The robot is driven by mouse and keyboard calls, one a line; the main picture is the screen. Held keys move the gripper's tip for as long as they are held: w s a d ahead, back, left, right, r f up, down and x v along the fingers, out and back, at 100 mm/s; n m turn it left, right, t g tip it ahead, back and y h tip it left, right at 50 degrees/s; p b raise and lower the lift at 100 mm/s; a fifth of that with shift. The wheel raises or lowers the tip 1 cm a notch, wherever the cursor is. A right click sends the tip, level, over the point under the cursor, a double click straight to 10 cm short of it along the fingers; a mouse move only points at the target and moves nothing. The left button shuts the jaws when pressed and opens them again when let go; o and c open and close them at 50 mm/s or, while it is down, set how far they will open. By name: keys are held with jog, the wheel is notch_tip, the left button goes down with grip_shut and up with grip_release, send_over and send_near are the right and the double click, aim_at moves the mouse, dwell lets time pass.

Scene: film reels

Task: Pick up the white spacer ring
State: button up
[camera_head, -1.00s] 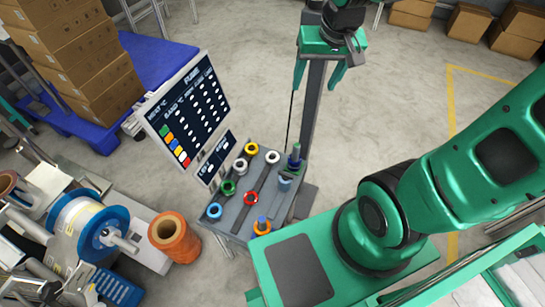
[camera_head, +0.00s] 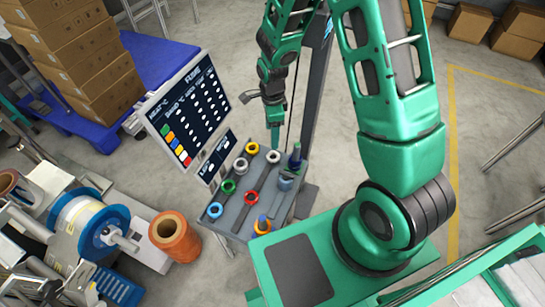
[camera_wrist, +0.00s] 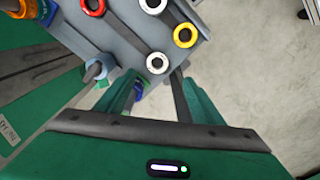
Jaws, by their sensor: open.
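Two white rings show on the grey rack. One white ring (camera_head: 273,151) is near the rack's far edge and also shows in the wrist view (camera_wrist: 149,68), just ahead of my fingertips. The other white ring (camera_head: 241,170) lies further left, and in the wrist view it is at the top edge (camera_wrist: 146,8). I cannot tell from looks which one the task names. My gripper (camera_head: 274,128) points down over the far edge of the rack. In the wrist view my gripper (camera_wrist: 157,84) is open, its green fingers apart with nothing held between them.
The rack (camera_head: 237,218) also bears a yellow ring (camera_head: 252,142), red ring (camera_head: 251,203), green ring (camera_head: 222,187) and blue ring (camera_head: 210,211). A green and blue post (camera_head: 295,158) stands close by on the right. The screen board (camera_head: 180,120) rises behind left.

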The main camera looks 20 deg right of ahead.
send_over(273, 158)
jog(key=f, duration=0.6)
jog(key=shift+w+a+f, duration=0.1)
jog(key=shift+w+a, duration=0.05)
jog(key=shift+w, duration=0.1)
jog(key=shift+s+d+f, duration=0.1)
jog(key=shift+f, duration=1.2)
jog(key=shift+s+d+f, duration=0.1)
jog(key=shift+f, duration=1.15)
jog(key=c, duration=1.1)
